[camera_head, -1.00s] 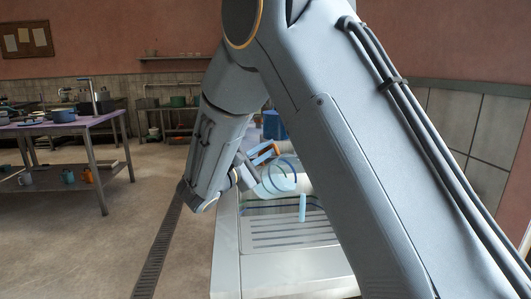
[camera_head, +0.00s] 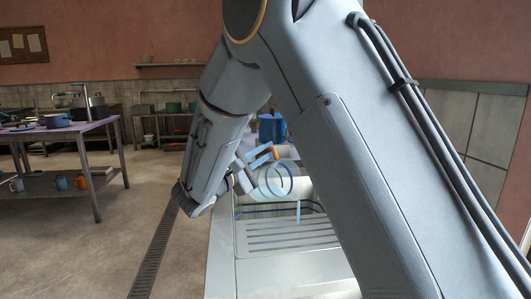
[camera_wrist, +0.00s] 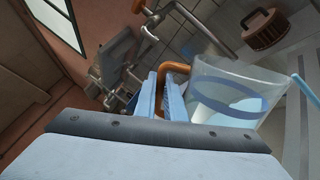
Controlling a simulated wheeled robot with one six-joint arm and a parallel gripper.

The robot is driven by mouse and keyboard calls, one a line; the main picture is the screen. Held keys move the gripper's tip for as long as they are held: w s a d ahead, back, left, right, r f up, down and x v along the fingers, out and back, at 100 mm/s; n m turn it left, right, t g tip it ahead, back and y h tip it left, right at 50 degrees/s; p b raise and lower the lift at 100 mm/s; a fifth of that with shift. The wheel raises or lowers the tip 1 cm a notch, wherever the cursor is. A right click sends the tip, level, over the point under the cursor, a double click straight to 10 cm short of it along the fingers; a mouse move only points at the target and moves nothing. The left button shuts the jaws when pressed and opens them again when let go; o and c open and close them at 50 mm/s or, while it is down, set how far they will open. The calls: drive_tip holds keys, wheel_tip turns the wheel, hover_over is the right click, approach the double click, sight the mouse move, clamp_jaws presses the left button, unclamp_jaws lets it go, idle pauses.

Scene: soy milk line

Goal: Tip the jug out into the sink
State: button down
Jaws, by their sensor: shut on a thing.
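The clear jug (camera_head: 277,181) has a blue band and an orange handle, and it is tipped over with its mouth toward the right. My gripper (camera_head: 259,158) is shut on the handle, left of the jug's body. In the wrist view the jug (camera_wrist: 238,88) shows pale liquid inside, and the blue fingers (camera_wrist: 165,92) close on its orange handle. A thin light-blue stream (camera_head: 298,212) falls below the mouth over the steel sink (camera_head: 240,238). My arm hides the sink's right part.
A blue container (camera_head: 271,128) stands beyond the jug. A tap (camera_wrist: 208,28) and a brown ribbed object (camera_wrist: 265,30) show in the wrist view. A table (camera_head: 85,128) with pots is at left. A floor drain (camera_head: 158,255) runs across clear floor.

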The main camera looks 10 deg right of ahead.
sight(277, 159)
drive_tip(key=shift+s+d, duration=0.1)
drive_tip(key=shift+s+d+f+m+g+h+b, duration=0.2)
drive_tip(key=shift+s+d+m+b, duration=0.45)
drive_tip(key=shift+m+b, duration=0.5)
drive_tip(key=shift+s+d+f+m+g+h+b, duration=0.1)
drive_tip(key=shift+s+d+f+m+h+b, duration=0.25)
drive_tip(key=shift+s+m+b, duration=0.7)
drive_tip(key=shift+w+d+r+b, duration=0.1)
drive_tip(key=shift+w+d+b, duration=0.1)
drive_tip(key=shift+b, duration=0.15)
drive_tip(key=shift+s+d+b, duration=0.1)
drive_tip(key=shift+s+b, duration=0.15)
drive_tip(key=shift+b, duration=0.05)
drive_tip(key=shift+s+d+m+g+h+b, duration=0.15)
drive_tip(key=shift+s+d+m+g+b, duration=0.1)
drive_tip(key=shift+s+d+m+b, duration=0.45)
drive_tip(key=shift+s+d+m+g+h+b, duration=0.1)
drive_tip(key=shift+s+d+m+g+b, duration=0.25)
drive_tip(key=shift+s+m+b, duration=0.65)
drive_tip(key=shift+w+d, duration=0.1)
drive_tip(key=shift+w, duration=0.1)
drive_tip(key=shift+s+m+b, duration=0.1)
drive_tip(key=shift+m+b, duration=0.2)
drive_tip(key=shift+m, duration=0.1)
